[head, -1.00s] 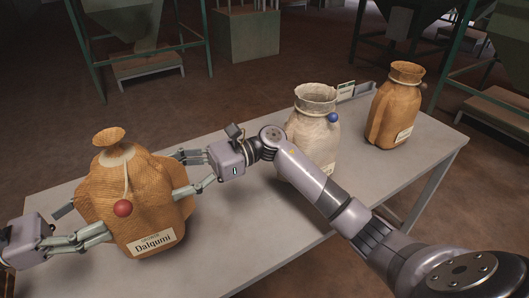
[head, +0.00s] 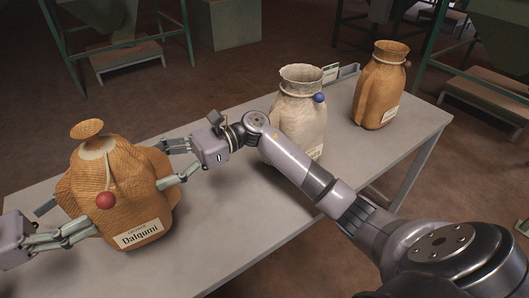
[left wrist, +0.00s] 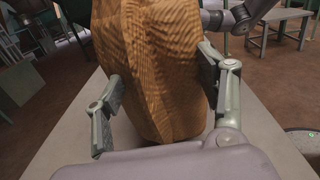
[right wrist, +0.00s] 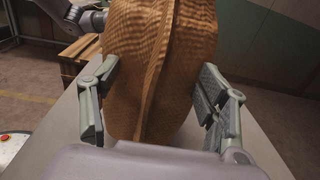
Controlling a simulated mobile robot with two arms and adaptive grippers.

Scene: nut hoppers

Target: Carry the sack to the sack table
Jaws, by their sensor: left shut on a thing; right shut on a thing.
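The brown sack (head: 118,195) with a tied neck, a red ball on a cord and a label reading "Dalqumi" is at the left end of the grey table (head: 225,225). My left gripper (head: 75,228) is shut on the sack's left side; the sack fills the space between its fingers in the left wrist view (left wrist: 150,75). My right gripper (head: 170,163) is shut on the sack's right side, and the sack also shows between its fingers in the right wrist view (right wrist: 160,70). Whether the sack's base touches the table is hard to tell.
Green-framed hoppers (head: 115,20) and low platforms (head: 490,92) stand beyond on open floor.

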